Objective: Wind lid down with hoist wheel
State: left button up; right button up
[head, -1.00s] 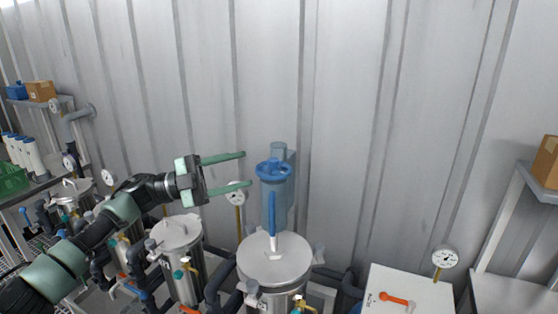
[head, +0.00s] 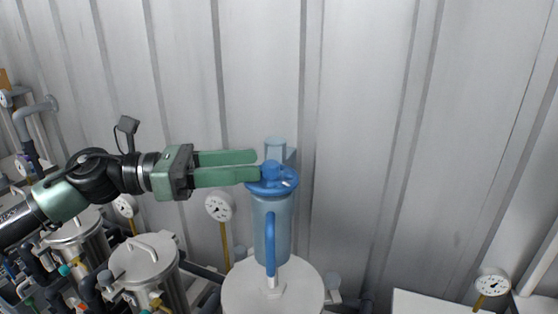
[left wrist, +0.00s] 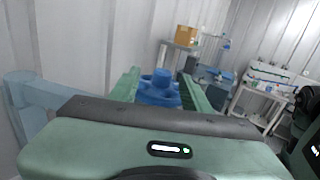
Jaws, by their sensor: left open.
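The blue hoist wheel (head: 283,185) sits on top of a translucent blue hoist column (head: 284,225) against the wall. A blue bar (head: 270,242) runs down the column's front to the handle of the round grey lid (head: 305,288). The frame's lower edge cuts off the vessel below, so I cannot tell whether the lid touches it. My left gripper (head: 258,166) is open, level, its fingertips at the wheel's left side. In the left wrist view the wheel (left wrist: 159,91) appears between the two fingers; contact is unclear. My right gripper is not in view.
Two lidded steel vessels (head: 143,258) with pipes stand at the lower left, below my left arm. A gauge (head: 219,207) stands left of the column. Another gauge (head: 491,283) and a white surface (head: 425,303) are at the lower right. The wall right of the column is clear.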

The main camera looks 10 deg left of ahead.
aim_at(288, 174)
pick_arm(q)
jog(key=shift+d+m+p, duration=0.3)
jog(key=shift+d, duration=0.05)
jog(key=d, duration=0.1)
jog(key=d+p, duration=0.1)
jog(key=shift+w+d+r+p, duration=0.2)
jog(key=shift+d+r+p, duration=0.1)
jog(key=p+x, duration=0.1)
jog(key=x, duration=0.2)
jog(key=shift+w+d+f+p, duration=0.2)
jog(key=shift+w+d+p, duration=0.05)
jog(key=shift+d+p, duration=0.05)
jog(key=shift+w+d+f, duration=0.15)
jog(key=shift+d, duration=0.25)
grip_shut()
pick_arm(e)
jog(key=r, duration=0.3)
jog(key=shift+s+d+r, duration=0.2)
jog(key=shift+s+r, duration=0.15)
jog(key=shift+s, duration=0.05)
